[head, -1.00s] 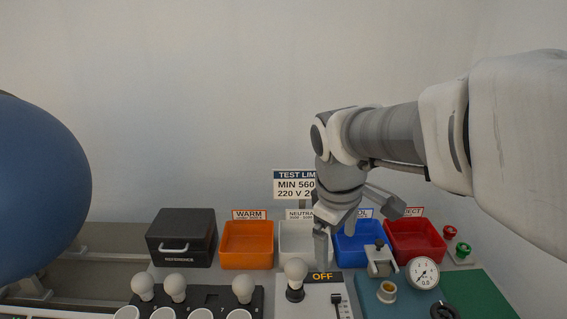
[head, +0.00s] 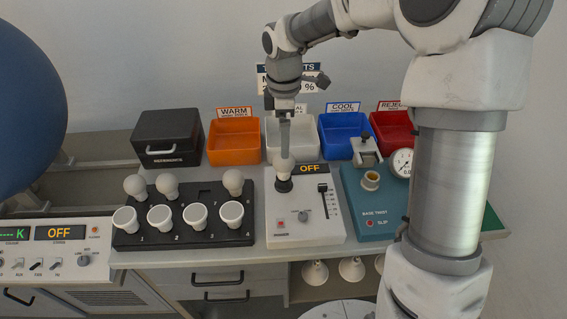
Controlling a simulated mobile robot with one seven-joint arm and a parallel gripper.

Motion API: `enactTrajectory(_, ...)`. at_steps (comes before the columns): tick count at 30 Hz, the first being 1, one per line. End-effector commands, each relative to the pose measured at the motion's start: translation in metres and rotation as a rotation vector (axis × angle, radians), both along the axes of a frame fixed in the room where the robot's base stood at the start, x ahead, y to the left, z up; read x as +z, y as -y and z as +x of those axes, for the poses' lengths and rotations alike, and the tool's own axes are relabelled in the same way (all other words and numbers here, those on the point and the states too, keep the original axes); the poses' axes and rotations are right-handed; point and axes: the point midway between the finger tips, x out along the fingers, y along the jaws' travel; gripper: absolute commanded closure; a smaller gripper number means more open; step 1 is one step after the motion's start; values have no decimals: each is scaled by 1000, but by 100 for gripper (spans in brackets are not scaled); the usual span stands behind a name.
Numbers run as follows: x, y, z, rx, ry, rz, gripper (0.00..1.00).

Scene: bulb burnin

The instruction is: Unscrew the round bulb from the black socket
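The round white bulb (head: 284,167) stands upright in the black socket (head: 284,186) on the white test panel. My gripper (head: 284,150) points straight down directly above the bulb, its fingers seen edge-on as one grey strip. The fingertips reach the top of the bulb in the picture. I cannot tell whether they touch it, stand beside it or stay behind it. The gap between the fingers is hidden.
Left of the panel, a black rack (head: 185,215) holds several bulbs. Behind stand a black box (head: 168,138) and orange (head: 234,155), white, blue (head: 345,150) and red bins. A teal base-twist unit (head: 375,215) is close on the right.

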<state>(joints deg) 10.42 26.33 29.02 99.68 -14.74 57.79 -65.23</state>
Motion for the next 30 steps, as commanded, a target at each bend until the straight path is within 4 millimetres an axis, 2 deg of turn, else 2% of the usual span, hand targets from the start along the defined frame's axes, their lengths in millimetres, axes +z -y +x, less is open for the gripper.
enactTrajectory(1, -13, 0, -1, 0, -5, 0, 0)
enactTrajectory(9, -68, 0, -1, -2, -4, 0, 0)
enactTrajectory(18, -119, 0, -1, -2, -2, 1, 0)
enactTrajectory(24, -136, 0, -1, -2, -1, 1, 0)
enactTrajectory(30, -139, 0, -1, -2, -1, 1, 0)
